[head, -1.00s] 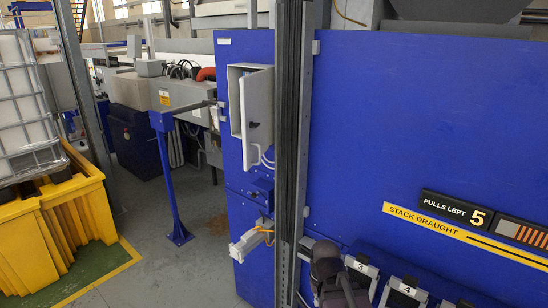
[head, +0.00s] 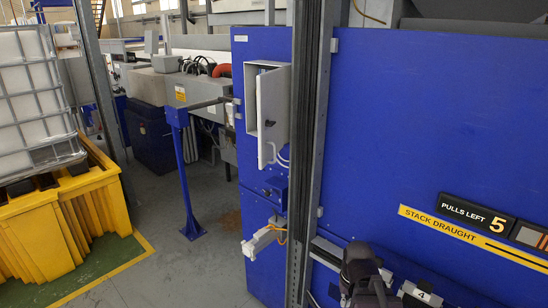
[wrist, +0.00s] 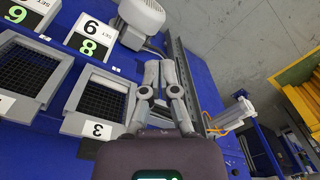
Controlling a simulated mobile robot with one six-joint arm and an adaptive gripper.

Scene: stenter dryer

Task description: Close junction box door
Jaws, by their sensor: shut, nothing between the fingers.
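The junction box is a pale grey box on the blue cabinet side, left of the dark upright post in the head view. Its door (head: 275,97) stands open, swung out towards the right, with a small dark latch on its face. Part of the box's inside (head: 251,100) shows to the left of the door. I do not make out the box in the wrist view. My gripper (wrist: 160,68) is shut and empty in the wrist view, above the blue machine front and apart from the box. In the head view only a dark part of my arm shows, low right of the post.
A white-grey fitting with an orange cable (head: 262,237) sticks out below the box; it also shows in the wrist view (wrist: 232,117). A blue post (head: 182,170) stands left of the cabinet. A yellow bin (head: 65,225) is further left. Grey floor between is clear.

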